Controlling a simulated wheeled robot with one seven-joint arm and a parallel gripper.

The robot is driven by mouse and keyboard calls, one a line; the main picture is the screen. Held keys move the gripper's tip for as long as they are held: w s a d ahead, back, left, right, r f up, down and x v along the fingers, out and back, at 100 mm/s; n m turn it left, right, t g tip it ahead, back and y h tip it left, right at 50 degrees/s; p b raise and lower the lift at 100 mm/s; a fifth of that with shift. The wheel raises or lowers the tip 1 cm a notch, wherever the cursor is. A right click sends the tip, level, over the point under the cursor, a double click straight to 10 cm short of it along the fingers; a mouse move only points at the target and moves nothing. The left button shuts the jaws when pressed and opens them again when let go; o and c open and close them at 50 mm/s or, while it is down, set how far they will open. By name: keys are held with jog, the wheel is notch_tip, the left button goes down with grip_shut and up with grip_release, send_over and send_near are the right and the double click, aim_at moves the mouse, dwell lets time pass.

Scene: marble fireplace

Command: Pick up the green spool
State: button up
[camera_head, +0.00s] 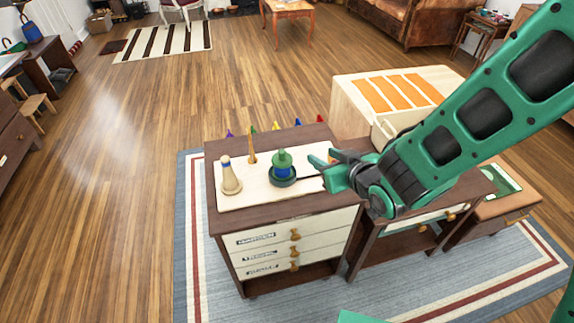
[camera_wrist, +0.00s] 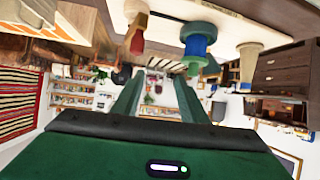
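The green spool (camera_head: 283,162), with a blue band around its middle, stands upright on a cream board (camera_head: 250,197) on top of a small drawer cabinet (camera_head: 283,213). A dark round piece is at its foot. In the wrist view, which looks upside down, the spool (camera_wrist: 198,42) hangs from the top, beyond and right of the fingers. My gripper (camera_head: 322,170) is just right of the spool in the head view, its fingers pointing toward it. In the wrist view the two green fingers (camera_wrist: 158,98) are apart with nothing between them.
A cream peg (camera_head: 230,178) with a blue band stands left of the spool. A slim wooden piece (camera_head: 252,152) stands behind it. Several small coloured cones line the cabinet's back edge. A low table with orange stripes (camera_head: 392,94) stands behind right. Wooden floor is open at left.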

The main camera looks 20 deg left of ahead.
jog(key=n+y, duration=0.1)
jog(key=y, duration=0.1)
send_near(285, 153)
jog(key=x, duration=0.5)
jog(key=shift+w+a+r, duration=0.1)
jog(key=shift+w+a, duration=0.05)
jog(key=shift+w, duration=0.1)
jog(key=shift+x, duration=3)
jog(key=shift+s, duration=0.1)
grip_shut()
